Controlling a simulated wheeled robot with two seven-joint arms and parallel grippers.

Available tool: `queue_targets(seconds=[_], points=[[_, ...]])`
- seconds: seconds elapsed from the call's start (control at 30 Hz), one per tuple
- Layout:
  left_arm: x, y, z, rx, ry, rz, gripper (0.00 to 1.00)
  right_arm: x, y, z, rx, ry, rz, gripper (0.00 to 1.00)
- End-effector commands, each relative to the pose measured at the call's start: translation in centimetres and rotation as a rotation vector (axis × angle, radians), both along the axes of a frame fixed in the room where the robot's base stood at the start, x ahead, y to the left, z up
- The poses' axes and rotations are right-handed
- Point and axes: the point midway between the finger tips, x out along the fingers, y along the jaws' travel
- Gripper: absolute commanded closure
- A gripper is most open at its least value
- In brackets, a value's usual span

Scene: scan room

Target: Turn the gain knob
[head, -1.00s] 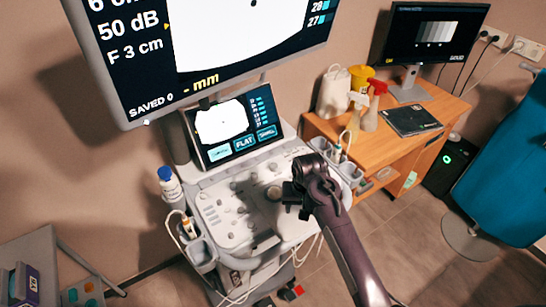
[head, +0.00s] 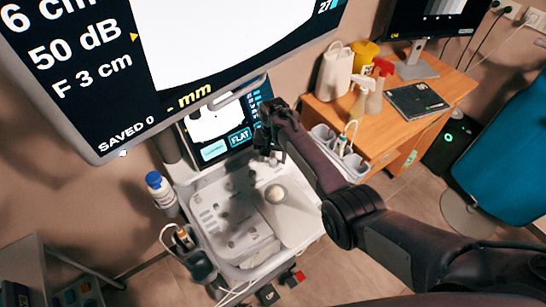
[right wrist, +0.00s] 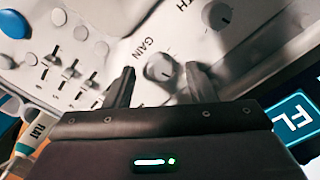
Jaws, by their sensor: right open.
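The gain knob (right wrist: 160,68) is a grey round knob with a dark pointer mark. In the right wrist view it sits on the pale console panel beside the printed word GAIN. My right gripper (right wrist: 157,82) is open, with one finger on each side of the knob. I cannot tell whether the fingers touch it. In the head view my right gripper (head: 268,140) is over the upper part of the ultrasound console (head: 215,200), near the small touch screen (head: 215,122), and the arm and its shadow hide the knob there. My left gripper is out of view.
A second knob (right wrist: 217,16) and sliders (right wrist: 68,75) are close by on the panel. The large monitor (head: 105,150) overhangs the console. A wooden desk (head: 405,125) stands right.

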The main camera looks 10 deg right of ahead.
Motion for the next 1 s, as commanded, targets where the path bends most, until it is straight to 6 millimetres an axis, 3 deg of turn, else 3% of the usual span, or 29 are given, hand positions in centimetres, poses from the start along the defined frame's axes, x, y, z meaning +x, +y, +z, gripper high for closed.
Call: queue_targets(seconds=[0.2, 0.47, 0.8, 1.0], points=[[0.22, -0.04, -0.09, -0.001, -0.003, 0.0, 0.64, 0.01, -0.01, -1.35, 0.0, -0.001, 0.0, 0.5], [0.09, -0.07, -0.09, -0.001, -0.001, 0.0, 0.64, 0.0, 0.0, -1.43, 0.0, -0.001, 0.0, 0.51], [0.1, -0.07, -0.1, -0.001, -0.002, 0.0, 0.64, 0.01, -0.01, -1.42, 0.001, -0.001, 0.001, 0.94], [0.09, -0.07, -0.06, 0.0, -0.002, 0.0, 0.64, 0.01, -0.02, -1.4, 0.0, -0.001, 0.018, 0.94]])
